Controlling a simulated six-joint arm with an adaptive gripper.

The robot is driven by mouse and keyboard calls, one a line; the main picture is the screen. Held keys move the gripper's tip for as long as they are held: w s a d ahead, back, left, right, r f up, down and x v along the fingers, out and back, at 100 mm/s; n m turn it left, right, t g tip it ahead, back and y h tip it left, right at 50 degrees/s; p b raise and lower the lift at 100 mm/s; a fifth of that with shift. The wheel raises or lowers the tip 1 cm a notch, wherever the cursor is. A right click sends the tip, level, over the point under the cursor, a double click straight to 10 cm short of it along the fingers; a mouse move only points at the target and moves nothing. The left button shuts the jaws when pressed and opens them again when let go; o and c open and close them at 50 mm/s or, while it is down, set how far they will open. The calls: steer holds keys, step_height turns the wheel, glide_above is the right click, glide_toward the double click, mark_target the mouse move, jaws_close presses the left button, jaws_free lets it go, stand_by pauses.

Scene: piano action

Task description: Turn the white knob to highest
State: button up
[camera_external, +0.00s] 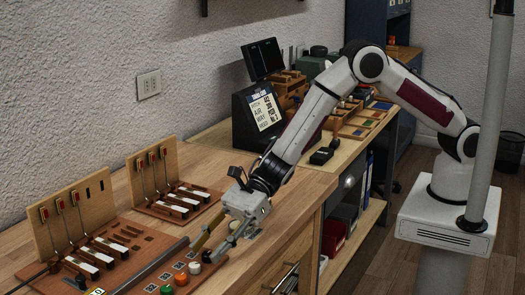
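My gripper (203,254) points down and left, just above and to the right of the white knob. Its two fingers look spread apart with nothing between them. I cannot tell whether a fingertip touches the knob. The knob's pointer or setting is too small to read.
Two piano action models with keys and upright boards (78,212) (155,168) stand on the bench to the left. A dark bar (150,268) lies along the panel beside the knobs. A display (262,113) and small wooden parts stand at the back.

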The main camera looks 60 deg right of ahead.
mark_target(195, 263)
steer(key=shift+v, duration=3.95)
steer(key=shift+w+a, duration=0.1)
steer(key=shift+w+a+n+g+y, duration=0.15)
steer(key=shift+w+a+n+g, duration=0.25)
steer(key=shift+a+g, duration=0.2)
steer(key=shift+w+a+n+g+y, duration=0.15)
steer(key=shift+w+a+n+g, duration=0.3)
steer(key=shift+a, duration=0.25)
steer(key=shift+w+a+f+n+g, duration=0.3)
steer(key=shift+w+a+n+g, duration=0.15)
steer(key=shift+n+g, duration=0.15)
steer(key=shift+w+a+f+n+g, duration=0.1)
steer(key=shift+w+f+n+g, duration=0.35)
steer(key=shift+g, duration=0.3)
steer(key=shift+s+f+h, duration=0.1)
steer(key=shift+h, duration=0.3)
steer(key=shift+x, duration=3.9)
